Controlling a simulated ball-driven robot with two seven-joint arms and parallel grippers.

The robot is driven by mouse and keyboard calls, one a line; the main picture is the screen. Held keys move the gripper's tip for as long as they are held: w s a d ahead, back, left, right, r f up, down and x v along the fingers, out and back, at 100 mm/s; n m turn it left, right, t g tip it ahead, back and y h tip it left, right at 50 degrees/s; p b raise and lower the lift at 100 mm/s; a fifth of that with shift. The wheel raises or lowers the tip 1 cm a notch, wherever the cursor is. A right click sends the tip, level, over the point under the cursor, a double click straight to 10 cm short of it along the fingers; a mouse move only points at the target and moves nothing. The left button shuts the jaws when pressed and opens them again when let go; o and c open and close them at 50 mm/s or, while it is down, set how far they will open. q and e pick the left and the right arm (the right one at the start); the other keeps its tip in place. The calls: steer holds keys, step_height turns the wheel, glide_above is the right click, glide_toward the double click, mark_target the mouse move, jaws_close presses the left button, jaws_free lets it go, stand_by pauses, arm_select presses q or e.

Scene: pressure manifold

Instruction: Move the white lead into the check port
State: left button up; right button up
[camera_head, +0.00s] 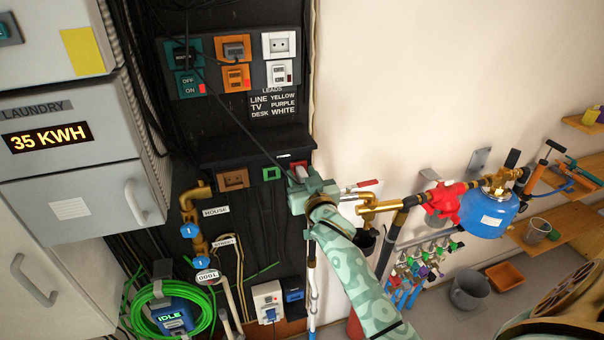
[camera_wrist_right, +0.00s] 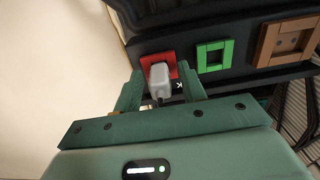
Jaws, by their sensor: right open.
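A pale grey-white plug (camera_wrist_right: 158,80), which I take for the white lead's end, sits at the red port (camera_wrist_right: 158,62) on the dark ledge. It points into that port; how deep it sits I cannot tell. My right gripper (camera_wrist_right: 160,92) is open, with one green finger on each side of the plug. In the head view my right gripper (camera_head: 300,175) is at the ledge, partly covering the plug and the red port (camera_head: 284,160). A label beside the port shows only a "K"; the rest is hidden. My left gripper is not in view.
A green port (camera_head: 271,173) and a brown socket (camera_head: 232,179) lie left of the red port. Above are several sockets and a leads sign (camera_head: 273,102). A thin dark cable crosses the board towards my gripper. Pipes with a blue tank (camera_head: 488,212) stand at right.

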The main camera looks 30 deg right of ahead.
stand_by(0.3)
jaws_close()
steer(key=shift+s+p, duration=0.15)
steer(key=shift+p, duration=0.15)
steer(key=shift+s+a, duration=0.1)
steer(key=shift+p+v, duration=1.4)
steer(key=shift+v, duration=1.4)
